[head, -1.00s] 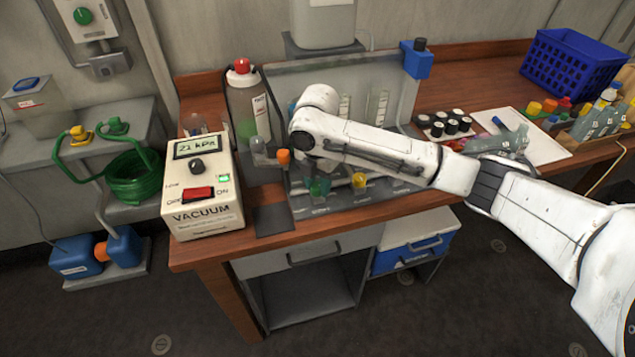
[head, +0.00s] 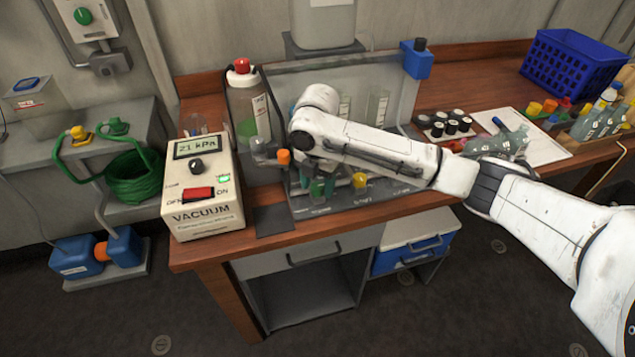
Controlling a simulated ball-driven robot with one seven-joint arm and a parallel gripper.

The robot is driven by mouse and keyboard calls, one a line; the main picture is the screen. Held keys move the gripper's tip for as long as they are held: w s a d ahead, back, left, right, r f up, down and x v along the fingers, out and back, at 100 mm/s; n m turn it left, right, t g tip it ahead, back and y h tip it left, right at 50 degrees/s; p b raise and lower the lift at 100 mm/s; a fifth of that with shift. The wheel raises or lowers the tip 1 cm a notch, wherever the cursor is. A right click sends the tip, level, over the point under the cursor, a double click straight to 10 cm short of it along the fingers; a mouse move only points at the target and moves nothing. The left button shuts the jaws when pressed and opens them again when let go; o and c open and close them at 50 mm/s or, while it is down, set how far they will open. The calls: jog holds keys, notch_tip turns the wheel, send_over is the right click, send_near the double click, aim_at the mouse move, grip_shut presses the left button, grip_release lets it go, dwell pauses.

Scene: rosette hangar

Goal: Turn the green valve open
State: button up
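The green valve (head: 317,188) is a small green knob low on the front of the clear-walled vacuum box on the bench. An orange knob (head: 284,157) is to its left and a yellow knob (head: 359,180) to its right. My gripper (head: 317,182) points down at the green valve, with dark finger parts showing on both sides of it. My white forearm hides most of the gripper, so I cannot tell whether the fingers touch the knob or how wide they are.
The vacuum unit (head: 203,190) reads 21 kPa and has a red switch. A bottle with a red cap (head: 243,100) stands left of the box. A rack of black-capped vials (head: 452,124) and a blue basket (head: 575,65) are to the right.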

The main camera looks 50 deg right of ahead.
aim_at(317, 186)
jog(key=shift+o, duration=0.3)
jog(key=shift+r, duration=0.15)
notch_tip(317, 186, up, 10)
jog(key=shift+r+b, duration=0.25)
jog(key=shift+b, duration=0.1)
dwell(0.6)
